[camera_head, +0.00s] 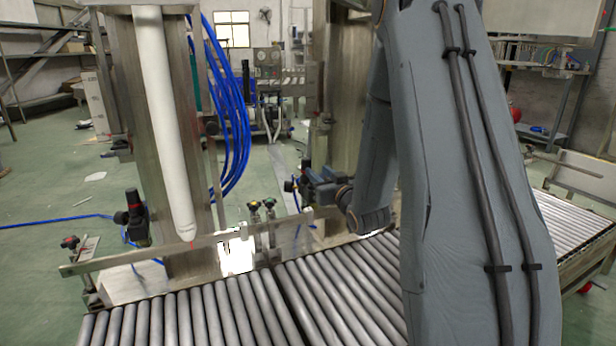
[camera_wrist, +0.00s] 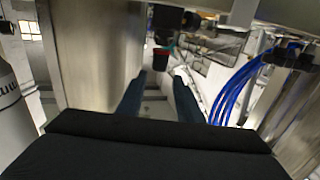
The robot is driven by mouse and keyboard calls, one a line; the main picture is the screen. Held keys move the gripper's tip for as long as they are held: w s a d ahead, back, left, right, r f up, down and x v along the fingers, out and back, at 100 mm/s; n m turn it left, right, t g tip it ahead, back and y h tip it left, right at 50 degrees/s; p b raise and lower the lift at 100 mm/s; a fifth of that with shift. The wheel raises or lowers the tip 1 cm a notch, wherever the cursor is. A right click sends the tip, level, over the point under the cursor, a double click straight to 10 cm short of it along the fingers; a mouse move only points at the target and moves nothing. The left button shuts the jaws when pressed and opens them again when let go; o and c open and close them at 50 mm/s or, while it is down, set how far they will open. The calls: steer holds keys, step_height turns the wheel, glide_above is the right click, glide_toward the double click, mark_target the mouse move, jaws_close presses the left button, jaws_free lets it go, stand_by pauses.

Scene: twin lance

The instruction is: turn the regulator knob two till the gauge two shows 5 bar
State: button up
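In the wrist view, a dark regulator knob (camera_wrist: 161,56) with a red band is just beyond my gripper (camera_wrist: 161,74), in line with the gap between its two fingers. The fingers are apart and nothing shows between them. I cannot tell whether they touch the knob. No readable gauge face shows in either view.
A roller conveyor (camera_head: 240,310) runs across the front, with a steel rail (camera_head: 170,250) behind it.

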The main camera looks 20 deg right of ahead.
mark_target(308, 163)
steer(key=shift+w+d+b, duration=0.1)
steer(key=shift+w+b, duration=1.1)
steer(key=shift+w, duration=2.75)
steer(key=shift+c, duration=0.4)
steer(key=c, duration=0.7)
